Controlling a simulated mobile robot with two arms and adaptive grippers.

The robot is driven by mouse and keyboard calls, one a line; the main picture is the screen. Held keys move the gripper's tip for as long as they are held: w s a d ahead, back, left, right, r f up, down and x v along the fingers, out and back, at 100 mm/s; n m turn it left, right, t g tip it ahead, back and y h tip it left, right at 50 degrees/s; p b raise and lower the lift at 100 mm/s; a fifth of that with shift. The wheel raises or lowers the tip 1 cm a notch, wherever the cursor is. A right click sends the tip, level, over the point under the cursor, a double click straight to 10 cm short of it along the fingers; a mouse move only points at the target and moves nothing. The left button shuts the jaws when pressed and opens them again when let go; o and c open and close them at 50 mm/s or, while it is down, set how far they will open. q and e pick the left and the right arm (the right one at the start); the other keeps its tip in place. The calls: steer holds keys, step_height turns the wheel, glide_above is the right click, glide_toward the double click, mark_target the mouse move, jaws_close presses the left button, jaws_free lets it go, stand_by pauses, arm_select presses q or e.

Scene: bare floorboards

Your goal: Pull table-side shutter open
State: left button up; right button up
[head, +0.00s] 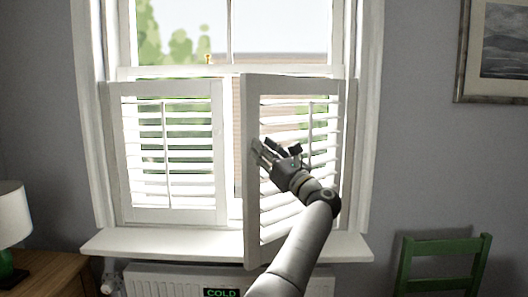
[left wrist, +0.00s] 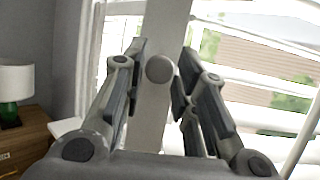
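A white louvred shutter (head: 250,205) on the right half of the window is swung partway into the room. The other louvred shutter (head: 216,150), on the left beside the lamp table, lies flat in the window frame. My left gripper (head: 277,149) is at the free edge of the swung shutter. In the left wrist view its fingers (left wrist: 160,88) stand apart on either side of a round knob (left wrist: 160,68) on that shutter's upright. The fingers look open, with narrow gaps beside the knob. My right gripper is out of view.
A wooden table (head: 50,272) with a white lamp (head: 13,215) stands at the lower left. A window sill (head: 170,243) runs under the shutters, above a radiator with a "COLD" sign (head: 221,292). A green chair (head: 445,245) stands at the right.

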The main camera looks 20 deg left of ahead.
arm_select(q)
steer(key=shift+o, duration=1.2)
glide_toward(253, 104)
steer(key=x, duration=0.5)
